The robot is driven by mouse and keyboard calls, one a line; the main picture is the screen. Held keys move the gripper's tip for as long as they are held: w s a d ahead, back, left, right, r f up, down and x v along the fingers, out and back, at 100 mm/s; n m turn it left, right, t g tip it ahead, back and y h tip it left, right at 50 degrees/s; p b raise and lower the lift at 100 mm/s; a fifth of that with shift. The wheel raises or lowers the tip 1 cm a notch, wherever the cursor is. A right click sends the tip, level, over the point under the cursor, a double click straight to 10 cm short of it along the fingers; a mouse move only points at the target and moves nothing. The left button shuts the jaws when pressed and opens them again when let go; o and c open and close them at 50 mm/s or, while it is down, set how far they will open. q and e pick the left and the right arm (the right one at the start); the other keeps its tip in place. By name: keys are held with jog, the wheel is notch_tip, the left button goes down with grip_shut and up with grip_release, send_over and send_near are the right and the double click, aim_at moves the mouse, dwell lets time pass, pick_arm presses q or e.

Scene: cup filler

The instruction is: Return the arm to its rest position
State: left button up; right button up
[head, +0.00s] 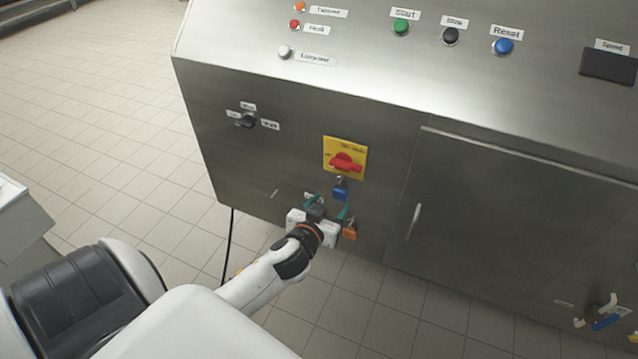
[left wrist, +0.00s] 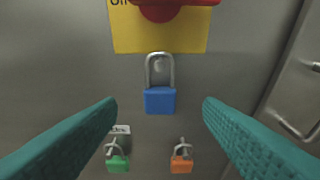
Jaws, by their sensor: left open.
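My left arm reaches from the lower left in the head view, and its gripper (head: 328,205) is in front of the machine's lower front panel. In the left wrist view the two teal fingers are spread wide, with nothing between their tips. A blue padlock (left wrist: 160,100) hangs below the yellow plate with the red switch and shows between and beyond the fingers; it is also in the head view (head: 340,191). A green padlock (left wrist: 117,164) and an orange padlock (left wrist: 181,164) hang lower. My right gripper is not in view.
The steel machine (head: 290,110) fills the middle and right, with the red switch (head: 346,161) above the gripper. A door handle (head: 414,221) is to the right. A black cable (head: 229,245) hangs at the left. Tiled floor (head: 100,110) is open at the left.

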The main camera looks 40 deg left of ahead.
pick_arm(q)
jog(key=v, duration=0.7)
jog(key=s+d+f+m+g+h+p, duration=0.1)
jog(key=s+f+g, duration=0.25)
jog(key=f, duration=1.05)
jog(key=s+d+f+m+g+h+p, duration=0.1)
jog(key=s+d+f+m+g, duration=0.3)
jog(key=f, duration=0.9)
jog(key=s+f+g+p, duration=0.1)
jog(key=s+f+g, duration=0.1)
jog(key=s+f, duration=0.3)
jog(key=s+d+f+g+h, duration=0.1)
jog(key=s+f, duration=0.5)
jog(key=s, duration=0.7)
jog(key=s+f+g+p, duration=0.1)
jog(key=s+f+g, duration=0.2)
jog(key=s+f, duration=0.2)
jog(key=s, duration=0.3)
jog(key=shift+s+d+f+p, duration=0.25)
jog(key=shift+s+p, duration=0.05)
jog(key=shift+s, duration=0.1)
